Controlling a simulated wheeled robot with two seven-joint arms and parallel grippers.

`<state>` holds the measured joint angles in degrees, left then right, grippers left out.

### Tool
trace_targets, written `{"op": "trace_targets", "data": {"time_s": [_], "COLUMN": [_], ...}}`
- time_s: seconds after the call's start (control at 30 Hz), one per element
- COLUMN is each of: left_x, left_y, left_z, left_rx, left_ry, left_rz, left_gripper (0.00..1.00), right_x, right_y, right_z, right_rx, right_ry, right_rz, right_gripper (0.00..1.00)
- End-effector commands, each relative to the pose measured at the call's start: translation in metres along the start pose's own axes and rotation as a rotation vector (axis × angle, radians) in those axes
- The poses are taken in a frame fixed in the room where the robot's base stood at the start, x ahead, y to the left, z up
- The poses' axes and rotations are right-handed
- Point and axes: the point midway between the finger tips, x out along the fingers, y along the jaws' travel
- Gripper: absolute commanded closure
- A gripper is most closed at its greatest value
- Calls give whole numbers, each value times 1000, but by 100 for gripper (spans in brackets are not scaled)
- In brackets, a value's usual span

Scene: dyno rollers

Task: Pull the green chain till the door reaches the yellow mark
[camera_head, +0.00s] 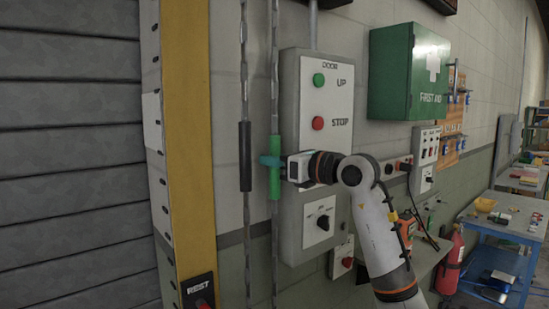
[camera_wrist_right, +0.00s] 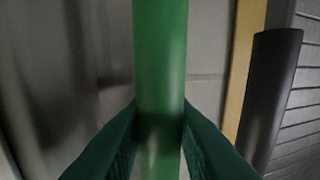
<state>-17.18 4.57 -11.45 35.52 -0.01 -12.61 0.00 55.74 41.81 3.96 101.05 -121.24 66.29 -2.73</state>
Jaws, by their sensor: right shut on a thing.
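The green chain grip (camera_head: 274,183) is a green sleeve on the right-hand hanging chain in the head view. My right gripper (camera_head: 272,161) is shut on it, near its upper half. In the right wrist view the green sleeve (camera_wrist_right: 160,60) runs upright between the two dark green fingers, which touch it on both sides. The door (camera_head: 70,150) is a grey slatted shutter at the left; its slats fill the picture's height, and its lower edge is not visible. I cannot make out the yellow mark for certain. My left gripper is not in view.
A second chain with a black sleeve (camera_head: 245,157) hangs just left of the green one. A yellow post (camera_head: 187,130) stands beside the door. Behind the chains is a grey DOOR control box (camera_head: 292,120). A green first-aid box (camera_head: 408,72) hangs to the right.

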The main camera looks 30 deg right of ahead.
Motion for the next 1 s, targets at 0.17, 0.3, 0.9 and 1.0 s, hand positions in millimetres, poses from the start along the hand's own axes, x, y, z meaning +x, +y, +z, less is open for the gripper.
{"op": "trace_targets", "data": {"time_s": [0.17, 0.3, 0.9, 1.0], "left_x": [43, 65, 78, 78], "left_y": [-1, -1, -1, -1], "left_z": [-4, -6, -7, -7], "left_rx": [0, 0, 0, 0], "left_ry": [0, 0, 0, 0], "left_rz": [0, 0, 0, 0], "left_gripper": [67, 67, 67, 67], "right_x": [0, 0, 1, 0], "right_y": [0, 0, -1, -1], "right_z": [54, 81, 100, 100], "right_rx": [-1, -2, 0, 0], "right_ry": [-5, -6, -7, -6], "right_rz": [-1, -1, -2, -2], "right_gripper": [100, 100, 73, 57]}}
